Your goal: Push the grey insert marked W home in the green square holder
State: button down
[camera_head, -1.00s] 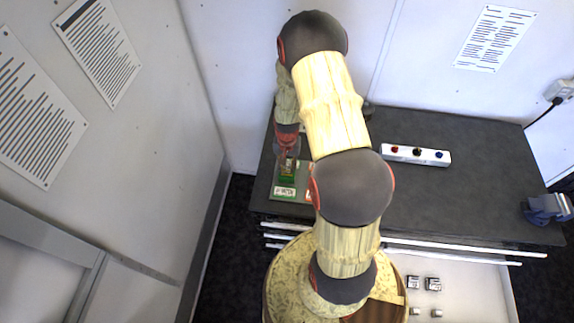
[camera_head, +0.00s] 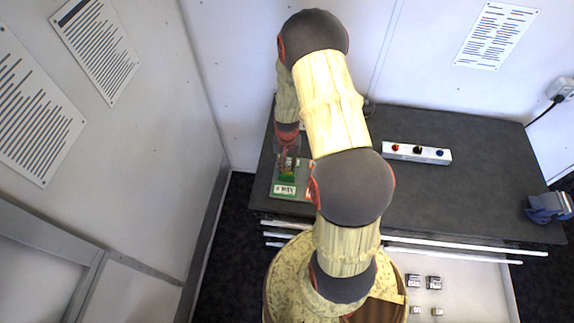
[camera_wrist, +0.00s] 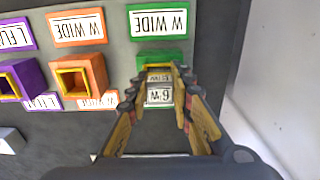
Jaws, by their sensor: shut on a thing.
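The green square holder (camera_wrist: 172,60) stands on a board, below a green-edged label reading W WIDE (camera_wrist: 158,20), upside down in the wrist view. My gripper (camera_wrist: 157,88) is shut on a grey insert (camera_wrist: 158,98) with a white label showing a W. The insert is at the holder's mouth, in line with it; how deep it sits I cannot tell. In the head view my gripper (camera_head: 288,160) is directly over the green holder (camera_head: 287,177), and the insert is too small to make out.
An orange holder (camera_wrist: 97,72) and a purple holder (camera_wrist: 30,75) stand beside the green one on the grey board (camera_wrist: 112,40). A white box with coloured knobs (camera_head: 417,153) lies farther right on the dark bench (camera_head: 450,200). A wall (camera_head: 180,130) is close on the left.

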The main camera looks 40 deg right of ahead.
jog(key=c, duration=1.6)
grip_release()
jog(key=o, duration=0.4)
jog(key=shift+o, duration=0.2)
jog(key=shift+r+p, duration=1.55)
jog(key=shift+r, duration=1.5)
jog(key=shift+c, duration=0.3)
